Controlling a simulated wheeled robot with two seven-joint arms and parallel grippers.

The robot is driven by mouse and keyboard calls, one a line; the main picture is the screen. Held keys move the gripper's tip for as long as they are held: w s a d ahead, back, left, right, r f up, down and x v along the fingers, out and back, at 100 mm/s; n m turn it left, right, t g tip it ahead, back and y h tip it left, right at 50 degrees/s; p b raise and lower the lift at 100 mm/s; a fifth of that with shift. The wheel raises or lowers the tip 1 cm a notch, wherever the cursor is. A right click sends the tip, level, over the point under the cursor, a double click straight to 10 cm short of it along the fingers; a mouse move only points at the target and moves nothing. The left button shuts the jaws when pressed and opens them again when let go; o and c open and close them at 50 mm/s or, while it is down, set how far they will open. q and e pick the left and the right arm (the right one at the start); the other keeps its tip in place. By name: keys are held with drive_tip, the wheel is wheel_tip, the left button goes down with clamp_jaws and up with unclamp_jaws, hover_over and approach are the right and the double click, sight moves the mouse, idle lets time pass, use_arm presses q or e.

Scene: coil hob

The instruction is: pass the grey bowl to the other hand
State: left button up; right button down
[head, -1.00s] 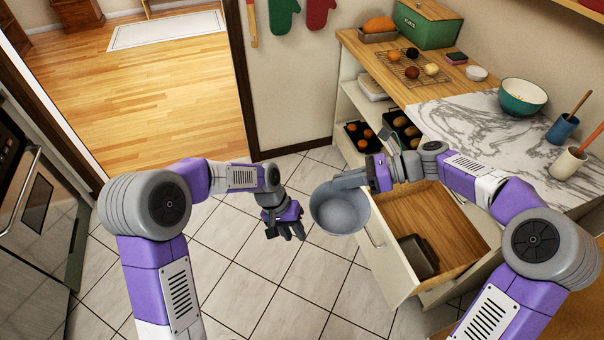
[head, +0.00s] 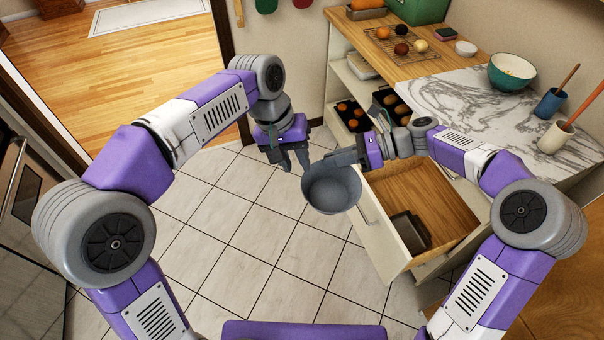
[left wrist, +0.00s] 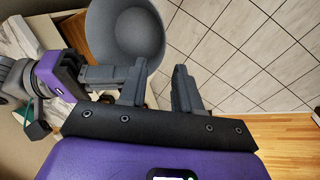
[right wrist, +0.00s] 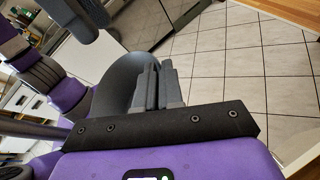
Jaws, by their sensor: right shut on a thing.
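The grey bowl (head: 331,190) hangs above the floor in front of the open drawer. My right gripper (head: 346,158) is shut on its rim; in the right wrist view the closed fingers (right wrist: 156,84) grip the bowl's edge (right wrist: 122,80). My left gripper (head: 294,162) is just left of the bowl, fingers downward and apart. In the left wrist view its two fingers (left wrist: 158,86) are open with a gap between them, and the bowl (left wrist: 122,30) lies just beyond, on the left side.
An open wooden drawer (head: 440,192) with a dark tin (head: 410,232) inside is right of the bowl. The marble counter (head: 450,105) holds a green bowl (head: 511,72), a blue cup (head: 551,103) and a white cup (head: 556,136). The tiled floor (head: 235,235) is clear.

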sight(310, 195)
use_arm(q)
drive_tip(key=x, duration=1)
drive_tip(key=shift+f, duration=0.3)
drive_tip(key=shift+c, duration=0.2)
clamp_jaws()
use_arm(e)
drive_tip(key=c, duration=1.2)
unclamp_jaws()
drive_tip(key=shift+d, duration=0.1)
